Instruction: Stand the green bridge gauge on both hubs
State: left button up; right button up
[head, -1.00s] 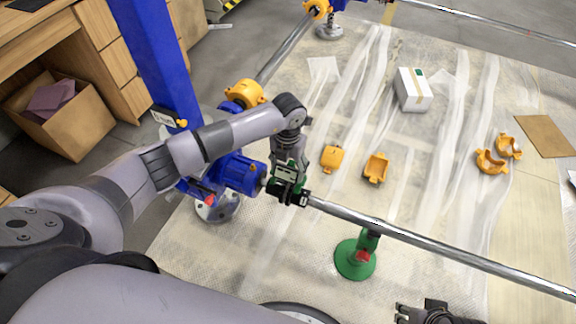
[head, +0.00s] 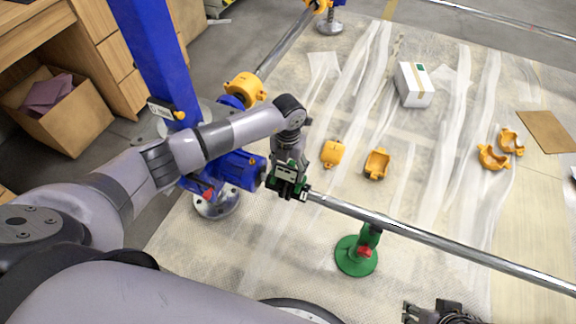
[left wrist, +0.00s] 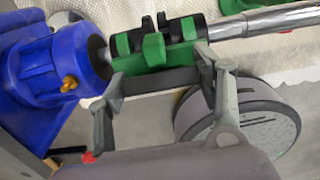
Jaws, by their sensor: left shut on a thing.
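The green bridge gauge (left wrist: 165,52), green with dark parts, is in my left gripper (left wrist: 162,92) in the left wrist view. My left gripper is shut on it, one finger at each side. In the head view my left gripper (head: 287,186) is at the end of the steel shaft (head: 400,235), beside the blue gearbox (head: 238,169). The gauge is at the joint between the blue housing (left wrist: 52,62) and the shaft (left wrist: 265,20). The hubs are largely hidden; I cannot tell whether the gauge touches both. My right gripper (head: 432,313) shows only partly at the bottom edge.
A green stand (head: 357,255) with a red part is under the shaft. Loose orange covers (head: 333,154) lie on the floor. A white box (head: 413,85) stands farther back. The blue column (head: 155,60) rises close to my left arm.

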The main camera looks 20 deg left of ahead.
pick_arm(q)
jog(key=shift+f+b, duration=0.35)
jog(key=shift+f, duration=0.05)
dwell(0.4)
jog(key=o, duration=1.6)
jog(key=shift+c, duration=0.2)
notch_tip(320, 180, up, 12)
